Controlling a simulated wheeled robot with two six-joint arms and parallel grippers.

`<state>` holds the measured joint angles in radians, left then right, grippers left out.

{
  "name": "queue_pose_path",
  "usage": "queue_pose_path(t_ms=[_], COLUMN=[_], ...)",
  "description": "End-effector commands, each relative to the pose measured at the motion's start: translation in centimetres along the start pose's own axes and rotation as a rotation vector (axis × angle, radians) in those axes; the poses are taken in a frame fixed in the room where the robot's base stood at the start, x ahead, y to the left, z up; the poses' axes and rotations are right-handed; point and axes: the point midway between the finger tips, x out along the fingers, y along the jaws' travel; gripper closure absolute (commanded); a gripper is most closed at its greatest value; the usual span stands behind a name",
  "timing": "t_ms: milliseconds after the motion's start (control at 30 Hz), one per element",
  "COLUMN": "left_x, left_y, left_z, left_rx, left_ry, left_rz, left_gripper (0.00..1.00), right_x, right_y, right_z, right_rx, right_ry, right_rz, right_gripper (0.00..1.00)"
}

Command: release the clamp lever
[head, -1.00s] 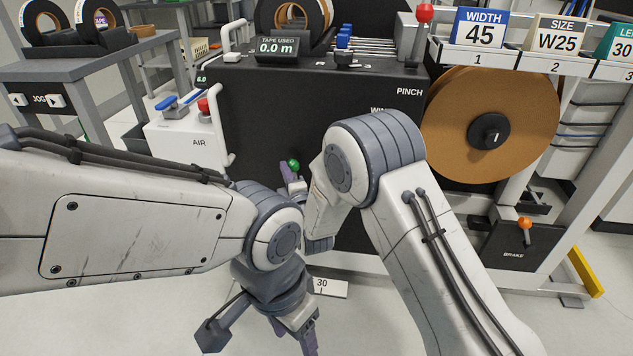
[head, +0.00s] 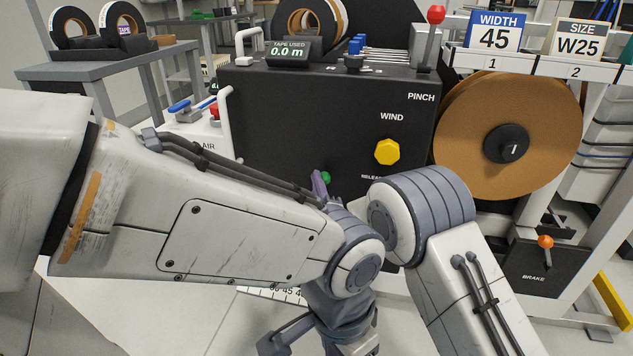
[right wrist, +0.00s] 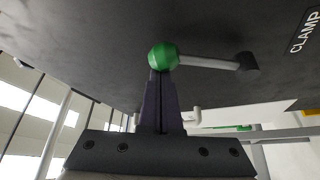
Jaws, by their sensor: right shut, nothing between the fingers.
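The clamp lever has a green ball knob (right wrist: 163,57) on a grey rod, which runs right to a dark pivot near the CLAMP label in the right wrist view. In the head view the knob (head: 326,177) shows small, low on the black machine front, and its rod is hidden. My right gripper (right wrist: 161,78) is shut and empty, its fingertips right at the knob; I cannot tell whether they touch. In the head view one purple finger (head: 319,184) shows beside the knob. My left gripper is at the bottom edge, its fingers cut off.
A yellow knob (head: 387,152) sits on the machine front below WIND. The red-topped PINCH lever (head: 435,15) stands above, and the orange BRAKE knob (head: 545,242) is at the lower right. My left forearm crosses in front of the machine, close to my right wrist.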

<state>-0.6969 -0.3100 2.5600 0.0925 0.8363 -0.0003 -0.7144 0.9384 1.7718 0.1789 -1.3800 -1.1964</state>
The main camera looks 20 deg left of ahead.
Motion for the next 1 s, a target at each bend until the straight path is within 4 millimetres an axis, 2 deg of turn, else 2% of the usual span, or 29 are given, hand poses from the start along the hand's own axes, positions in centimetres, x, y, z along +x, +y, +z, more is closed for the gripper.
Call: queue_pose_path(t_ms=[567, 667, 1000], left_x=[-0.3, -1.0, -3.2], left_y=[0.0, 0.1, 0.2], left_z=[0.0, -0.1, -0.2], left_rx=[0.0, 0.0, 0.0], left_ry=[0.0, 0.0, 0.0], left_rz=[0.0, 0.0, 0.0], left_gripper=[0.39, 0.39, 0.39], right_x=[-0.6, -1.8, -8.4], right_y=[0.1, 0.2, 0.1], right_z=[0.1, 0.0, 0.1], right_rx=[-0.001, -0.002, -0.003], right_ry=[-0.002, -0.002, -0.002], right_rz=[-0.002, -0.005, -0.006], right_gripper=[1.0, 1.0, 1.0])
